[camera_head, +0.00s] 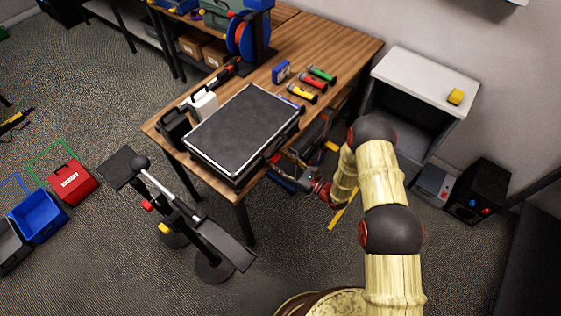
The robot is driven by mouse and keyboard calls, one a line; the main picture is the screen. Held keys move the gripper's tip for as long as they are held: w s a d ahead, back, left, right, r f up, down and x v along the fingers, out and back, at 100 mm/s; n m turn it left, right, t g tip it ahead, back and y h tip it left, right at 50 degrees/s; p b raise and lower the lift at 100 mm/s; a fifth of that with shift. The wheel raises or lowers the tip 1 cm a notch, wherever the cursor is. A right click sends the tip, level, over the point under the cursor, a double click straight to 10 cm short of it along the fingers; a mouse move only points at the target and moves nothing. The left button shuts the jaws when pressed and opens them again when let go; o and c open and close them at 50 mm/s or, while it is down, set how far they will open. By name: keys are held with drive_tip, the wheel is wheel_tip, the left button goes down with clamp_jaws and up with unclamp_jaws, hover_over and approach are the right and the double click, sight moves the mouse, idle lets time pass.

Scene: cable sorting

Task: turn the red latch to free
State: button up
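A black case (240,125) with a silver rim lies closed on the wooden table. A small red part (275,158) shows on its front right side. It may be the red latch, but it is too small to tell how it is turned. My arm reaches in from the lower right. My gripper (305,182) is beside the table's front right edge, to the lower right of the case and near the red part. It is small and dark against cluttered items, so its fingers and any contact with the latch cannot be made out.
Red, yellow and green-ended tools (312,81) lie behind the case. A white bottle (203,104) stands at its left. A grey open cabinet (410,110) is at the right. A black stand (190,215) is in front of the table.

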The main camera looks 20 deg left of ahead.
drive_tip(key=c, duration=0.8)
drive_tip(key=shift+n+b, duration=0.4)
drive_tip(key=n+b, duration=1.3)
drive_tip(key=n, duration=0.3)
drive_tip(key=shift+s+f+n+b, duration=0.1)
drive_tip(key=shift+f+n+b, duration=0.05)
drive_tip(key=shift+n+b, duration=0.25)
drive_tip(key=o, duration=1.1)
